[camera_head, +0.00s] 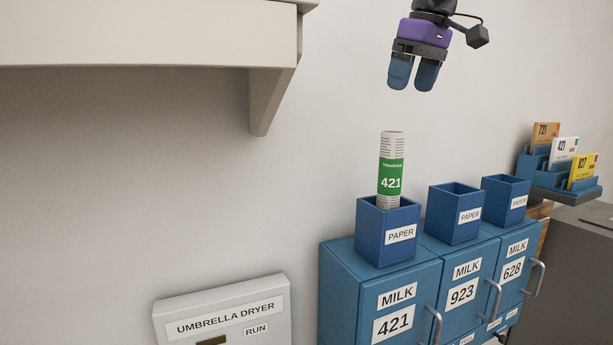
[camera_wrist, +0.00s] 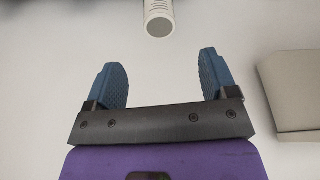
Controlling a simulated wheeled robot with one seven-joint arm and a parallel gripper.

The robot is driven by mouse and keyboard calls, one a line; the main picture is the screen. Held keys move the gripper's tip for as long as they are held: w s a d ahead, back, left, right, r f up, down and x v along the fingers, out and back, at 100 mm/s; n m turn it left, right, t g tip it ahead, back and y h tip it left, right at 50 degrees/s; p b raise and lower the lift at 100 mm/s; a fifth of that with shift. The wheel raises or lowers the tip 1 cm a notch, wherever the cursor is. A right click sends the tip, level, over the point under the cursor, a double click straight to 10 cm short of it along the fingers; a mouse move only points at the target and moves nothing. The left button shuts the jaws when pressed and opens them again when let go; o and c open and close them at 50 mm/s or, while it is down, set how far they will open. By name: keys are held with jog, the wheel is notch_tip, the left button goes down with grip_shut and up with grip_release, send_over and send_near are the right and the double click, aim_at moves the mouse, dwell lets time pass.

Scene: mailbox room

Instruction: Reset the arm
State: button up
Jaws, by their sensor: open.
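My gripper (camera_head: 413,75) hangs in the air in the upper part of the head view, fingers pointing down, open and empty. It is above and apart from a rolled paper (camera_head: 390,172) with a green label reading 421. The roll stands upright in the blue paper box (camera_head: 370,236) on top of the milk 421 box. In the wrist view my gripper (camera_wrist: 165,80) has its two blue fingers spread with nothing between them. The white end of the roll (camera_wrist: 158,18) shows beyond the fingertips.
Two empty blue paper boxes (camera_head: 455,230) (camera_head: 493,200) stand on the milk boxes to the right. A rack with several numbered cards (camera_head: 563,152) is at the far right. A beige shelf (camera_head: 140,42) juts out at upper left, above an umbrella dryer (camera_head: 275,300).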

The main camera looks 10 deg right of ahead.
jog(key=s+d+f+m+t, duration=0.1)
jog(key=s+d+f+m, duration=0.1)
jog(key=s+f, duration=0.9)
jog(key=s+d+f+m+t+h, duration=0.1)
jog(key=s+d+f+m, duration=0.2)
jog(key=s+f, duration=0.9)
jog(key=s+m, duration=0.1)
jog(key=s, duration=0.2)
jog(key=shift+t+h, duration=0.3)
